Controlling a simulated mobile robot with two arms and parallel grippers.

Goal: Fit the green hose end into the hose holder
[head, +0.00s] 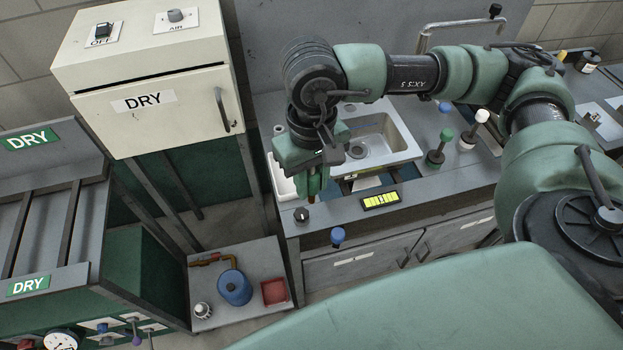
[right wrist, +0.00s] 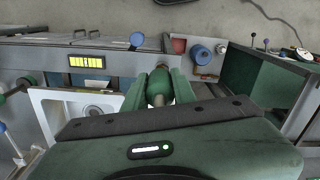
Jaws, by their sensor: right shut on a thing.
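My right gripper (head: 313,192) points down over the counter's left end, beside the sink. In the right wrist view the right gripper (right wrist: 161,84) is shut on a rounded green piece, which I take to be the green hose end (right wrist: 159,82). The fingers hide most of it in the head view, where a small brownish tip shows below them. I cannot tell whether this tip touches the counter. A small dark round fitting (head: 302,214) stands on the counter's front left corner, close to the fingertips. I cannot tell whether it is the hose holder. My left gripper is not in view.
The sink (head: 375,140) lies right of the gripper. A yellow-lit display (head: 380,200) and a blue knob (head: 337,236) are at the counter's front. A DRY cabinet (head: 150,105) rises at left.

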